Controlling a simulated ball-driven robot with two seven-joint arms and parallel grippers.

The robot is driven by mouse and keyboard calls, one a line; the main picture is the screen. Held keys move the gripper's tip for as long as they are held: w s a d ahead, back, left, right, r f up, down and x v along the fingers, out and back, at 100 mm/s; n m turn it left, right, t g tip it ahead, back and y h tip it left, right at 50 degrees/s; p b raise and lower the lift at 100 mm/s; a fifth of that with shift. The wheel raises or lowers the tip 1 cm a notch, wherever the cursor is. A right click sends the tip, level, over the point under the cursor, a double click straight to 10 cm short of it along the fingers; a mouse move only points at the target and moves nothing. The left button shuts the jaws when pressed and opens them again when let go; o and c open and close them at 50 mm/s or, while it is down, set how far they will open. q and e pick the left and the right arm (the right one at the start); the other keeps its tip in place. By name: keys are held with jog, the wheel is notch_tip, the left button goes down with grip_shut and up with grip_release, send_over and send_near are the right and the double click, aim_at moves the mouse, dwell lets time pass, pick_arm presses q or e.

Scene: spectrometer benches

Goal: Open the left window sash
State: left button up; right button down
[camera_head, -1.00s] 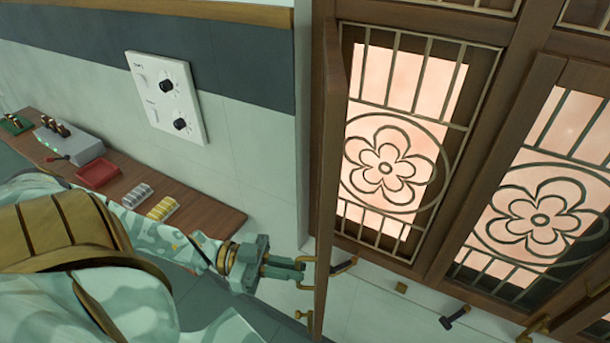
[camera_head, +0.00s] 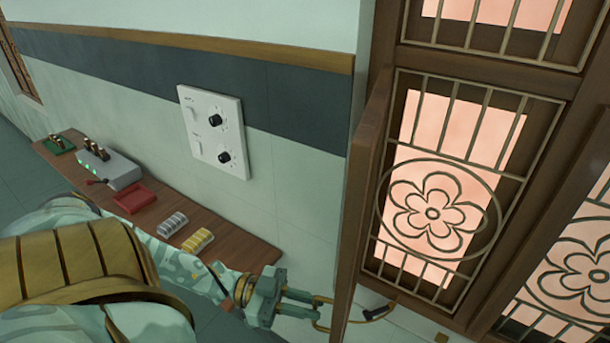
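The left window sash (camera_head: 362,180) is a brown wooden panel swung out from the window frame, seen nearly edge-on. Its brass handle (camera_head: 319,326) sticks out to the left near the bottom of the view. My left gripper (camera_head: 316,305) is at this handle, its two fingers closed about the brass bar; the fingertips are small and partly hidden. Behind the sash is the fixed lattice (camera_head: 433,213) with a flower pattern and bright panes. My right gripper is not in view.
A wooden shelf (camera_head: 240,247) along the left wall holds a red tray (camera_head: 134,198), a grey device (camera_head: 110,169) and small racks. A white panel with knobs (camera_head: 212,132) is on the wall. A dark-gripped latch handle (camera_head: 377,311) shows below the lattice.

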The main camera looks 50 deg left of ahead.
pick_arm(q)
jog(key=shift+o, duration=0.8)
jog(key=shift+w, duration=0.1)
jog(key=shift+w+f, duration=0.1)
jog(key=b+v, duration=0.1)
jog(key=v, duration=1.5)
jog(key=shift+a, duration=0.25)
jog(key=shift+f, duration=0.1)
